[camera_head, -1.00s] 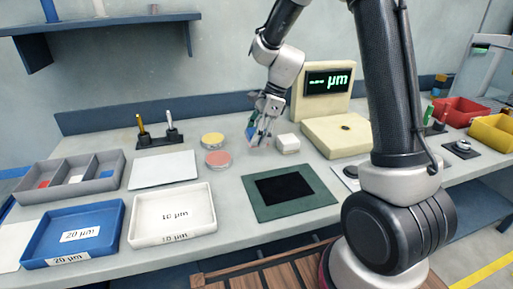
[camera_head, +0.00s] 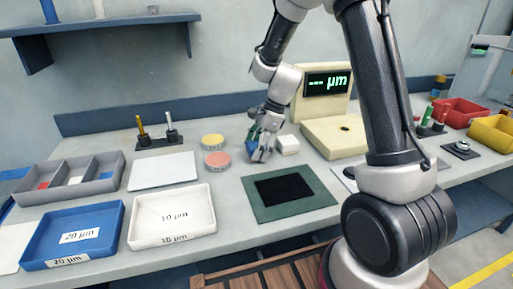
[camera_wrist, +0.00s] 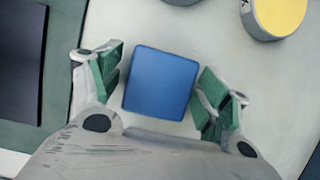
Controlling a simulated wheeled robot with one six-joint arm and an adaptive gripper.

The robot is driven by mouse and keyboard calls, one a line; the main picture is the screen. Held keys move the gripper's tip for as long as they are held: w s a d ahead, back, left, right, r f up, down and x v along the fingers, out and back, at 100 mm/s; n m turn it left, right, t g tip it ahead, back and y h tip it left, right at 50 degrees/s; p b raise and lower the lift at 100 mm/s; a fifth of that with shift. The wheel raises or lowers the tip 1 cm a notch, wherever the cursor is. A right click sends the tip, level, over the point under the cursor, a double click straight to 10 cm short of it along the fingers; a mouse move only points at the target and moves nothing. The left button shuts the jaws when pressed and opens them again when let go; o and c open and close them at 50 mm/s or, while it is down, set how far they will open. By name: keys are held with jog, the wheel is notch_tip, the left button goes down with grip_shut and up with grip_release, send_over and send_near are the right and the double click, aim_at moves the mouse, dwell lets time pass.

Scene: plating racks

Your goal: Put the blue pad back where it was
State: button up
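The blue pad (camera_wrist: 161,83) is a rounded blue square in the wrist view. It lies between the two green-padded fingers of my gripper (camera_wrist: 162,92), with a gap on each side. My gripper is open around it and does not visibly touch it. In the head view my gripper (camera_head: 262,153) is low over the bench, between the pink disc (camera_head: 217,159) and the small white block (camera_head: 288,144).
The green mat with a black centre (camera_head: 315,196) is in front of my gripper. The yellow disc (camera_head: 212,140) stands to the left. A grey divided box (camera_head: 40,198), a blue tray (camera_head: 30,257) and a white tray (camera_head: 136,240) are farther left. The cream gauge (camera_head: 318,146) stands to the right.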

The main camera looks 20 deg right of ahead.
jog(key=v, duration=1.1)
jog(key=s+d+r+n+t+h, duration=0.1)
jog(key=s+d+r+n, duration=0.1)
jog(key=s+r+n, duration=0.3)
jog(key=s+d+r+n+t+h, duration=0.1)
jog(key=s+d+r+n, duration=0.1)
jog(key=s+d+r, duration=0.3)
jog(key=s+d+n+t+h, duration=0.2)
jog(key=s+d+n, duration=0.1)
jog(key=s+n, duration=0.8)
jog(key=s, duration=0.5)
jog(key=shift+s+d+r+h, duration=0.25)
jog(key=shift+d+r+h, duration=0.05)
jog(key=shift+d+r, duration=0.05)
